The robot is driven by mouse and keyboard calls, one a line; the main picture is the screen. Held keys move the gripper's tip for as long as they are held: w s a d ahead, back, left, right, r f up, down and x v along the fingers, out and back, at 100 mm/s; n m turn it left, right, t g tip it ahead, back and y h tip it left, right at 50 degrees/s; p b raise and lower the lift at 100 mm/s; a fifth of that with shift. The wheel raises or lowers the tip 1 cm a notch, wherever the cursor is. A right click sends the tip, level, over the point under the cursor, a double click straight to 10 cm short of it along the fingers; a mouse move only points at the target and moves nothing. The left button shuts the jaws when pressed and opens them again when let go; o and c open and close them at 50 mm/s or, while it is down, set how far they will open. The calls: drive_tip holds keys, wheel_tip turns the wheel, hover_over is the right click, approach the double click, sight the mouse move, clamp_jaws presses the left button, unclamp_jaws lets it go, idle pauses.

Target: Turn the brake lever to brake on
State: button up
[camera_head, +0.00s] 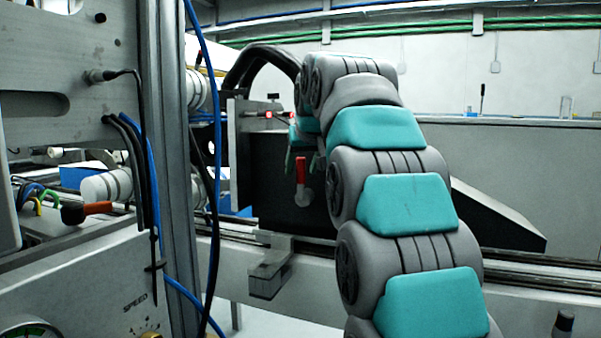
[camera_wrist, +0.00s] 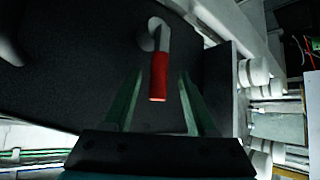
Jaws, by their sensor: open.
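The brake lever (camera_head: 301,171) has a red grip and a pale grey pivot and sits on the dark face of the machine. In the head view its red grip points up from the pivot. In the wrist view the red grip (camera_wrist: 158,78) lies between the two green fingers of my gripper (camera_wrist: 160,82), with dark space on both sides. The fingers are open and no contact shows. I cannot tell how deep the grip sits between them. In the head view my gripper is mostly hidden behind my arm, just above the lever.
A metal frame with blue and black cables (camera_head: 205,90) stands at the left. A rail (camera_head: 520,270) runs below the dark machine body (camera_head: 270,185). White rollers (camera_wrist: 262,75) show at the right of the wrist view.

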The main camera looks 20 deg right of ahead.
drive_tip(key=v, duration=0.5)
drive_tip(key=shift+s+r, duration=0.15)
drive_tip(key=s+a+f+g+y, duration=0.1)
drive_tip(key=s+a+f+g, duration=0.2)
drive_tip(key=s+f, duration=0.8)
drive_tip(key=s+a+f+g, duration=0.25)
drive_tip(key=s+f, duration=0.45)
drive_tip(key=f, duration=0.7)
drive_tip(key=s+f+g, duration=0.3)
drive_tip(key=s+f, duration=0.6)
drive_tip(key=s, duration=0.3)
drive_tip(key=s+a+f+n+g, duration=0.1)
drive_tip(key=s+f+g, duration=0.2)
drive_tip(key=s+f, duration=0.7)
drive_tip(key=s, duration=0.2)
drive_tip(key=shift+s+a+f, duration=0.15)
drive_tip(key=shift+s+a, duration=0.15)
drive_tip(key=shift+s, duration=0.1)
drive_tip(key=shift+c, duration=0.6)
drive_tip(key=shift+a, duration=0.1)
